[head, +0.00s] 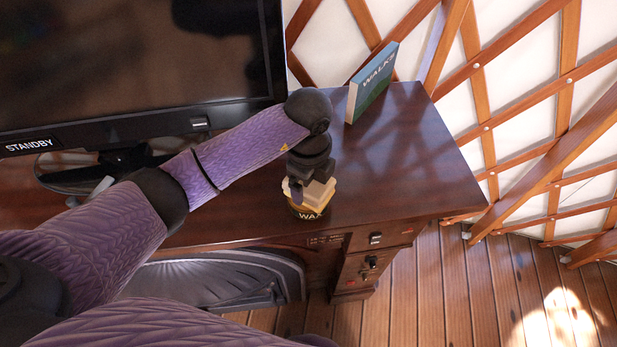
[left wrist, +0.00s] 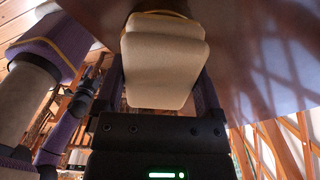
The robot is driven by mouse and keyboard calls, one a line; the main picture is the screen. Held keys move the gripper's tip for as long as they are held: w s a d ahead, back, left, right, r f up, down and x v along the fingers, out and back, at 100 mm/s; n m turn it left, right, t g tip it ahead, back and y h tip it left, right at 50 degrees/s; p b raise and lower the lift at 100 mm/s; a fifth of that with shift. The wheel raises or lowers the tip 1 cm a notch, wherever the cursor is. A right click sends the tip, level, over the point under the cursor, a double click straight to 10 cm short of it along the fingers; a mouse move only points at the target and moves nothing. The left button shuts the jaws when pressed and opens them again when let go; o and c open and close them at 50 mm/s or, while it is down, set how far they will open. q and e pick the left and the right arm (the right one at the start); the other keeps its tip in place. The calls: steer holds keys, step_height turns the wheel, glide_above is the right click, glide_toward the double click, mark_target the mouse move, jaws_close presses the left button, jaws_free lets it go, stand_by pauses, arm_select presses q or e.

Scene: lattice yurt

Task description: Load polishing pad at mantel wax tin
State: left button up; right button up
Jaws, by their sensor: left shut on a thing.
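The wax tin (head: 309,213), dark with the letters WAX on its side, stands near the front edge of the dark wooden mantel. The cream polishing pad (head: 320,190) is right at the tin's top and hides most of its opening; I cannot tell whether they touch. My left gripper (head: 309,182) reaches down from above and is shut on the pad. In the left wrist view the pad (left wrist: 163,62) sits between the fingers, with a thin yellowish edge just beyond it. My right gripper does not show clearly in either view.
A book marked WALKS (head: 372,83) stands upright behind, to the right. A large screen reading STANDBY (head: 130,70) fills the left of the mantel (head: 415,165). The mantel's right part is clear. A lattice wall (head: 530,90) stands beyond it.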

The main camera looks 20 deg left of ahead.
arm_select(q)
steer(key=shift+s, duration=0.1)
step_height(320, 180, up, 7)
steer(key=p, duration=0.7)
